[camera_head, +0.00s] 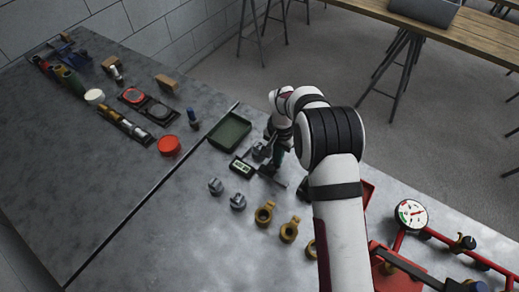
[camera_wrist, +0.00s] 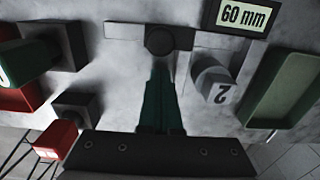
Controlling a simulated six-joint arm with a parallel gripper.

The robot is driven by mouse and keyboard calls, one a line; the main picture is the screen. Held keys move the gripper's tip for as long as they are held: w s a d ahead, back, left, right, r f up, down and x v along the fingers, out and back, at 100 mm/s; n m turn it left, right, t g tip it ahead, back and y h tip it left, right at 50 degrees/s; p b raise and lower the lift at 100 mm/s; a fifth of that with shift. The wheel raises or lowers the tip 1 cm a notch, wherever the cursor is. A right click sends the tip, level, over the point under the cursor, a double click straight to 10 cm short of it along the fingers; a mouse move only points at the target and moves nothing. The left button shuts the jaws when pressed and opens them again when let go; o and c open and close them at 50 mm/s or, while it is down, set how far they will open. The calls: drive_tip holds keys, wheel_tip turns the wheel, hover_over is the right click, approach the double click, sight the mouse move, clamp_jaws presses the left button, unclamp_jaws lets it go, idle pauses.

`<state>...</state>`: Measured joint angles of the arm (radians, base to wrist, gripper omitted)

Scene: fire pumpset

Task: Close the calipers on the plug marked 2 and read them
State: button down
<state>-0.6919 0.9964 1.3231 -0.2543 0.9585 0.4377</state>
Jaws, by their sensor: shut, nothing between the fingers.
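The plug marked 2 (camera_wrist: 214,82) is a grey fitting in the wrist view, right of my gripper (camera_wrist: 160,75). The calipers' display (camera_wrist: 236,18) reads 60 mm at the top right. The grey caliper bar (camera_wrist: 125,37) runs across the top, with a dark round knob (camera_wrist: 160,40) on it. My gripper is shut and empty; its green fingertips are at or close to the knob, but contact is unclear. In the head view the display (camera_head: 241,167) lies left of my gripper (camera_head: 269,170), and the plug (camera_head: 259,152) stands close by. How the jaws meet the plug is unclear.
A green tray (camera_head: 231,132) lies behind the calipers; it also shows in the wrist view (camera_wrist: 252,112). Two grey fittings (camera_head: 238,201) and several brass fittings (camera_head: 264,213) stand in front. A red gauge assembly (camera_head: 411,214) is at the right. The front left bench is clear.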

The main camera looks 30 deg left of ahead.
drive_tip(key=shift+a, duration=1.3)
idle(0.8)
drive_tip(key=shift+d, duration=0.1)
drive_tip(key=shift+d+r, duration=0.1)
drive_tip(key=shift+d, duration=0.4)
wheel_tip(320, 180, up, 7)
idle(0.4)
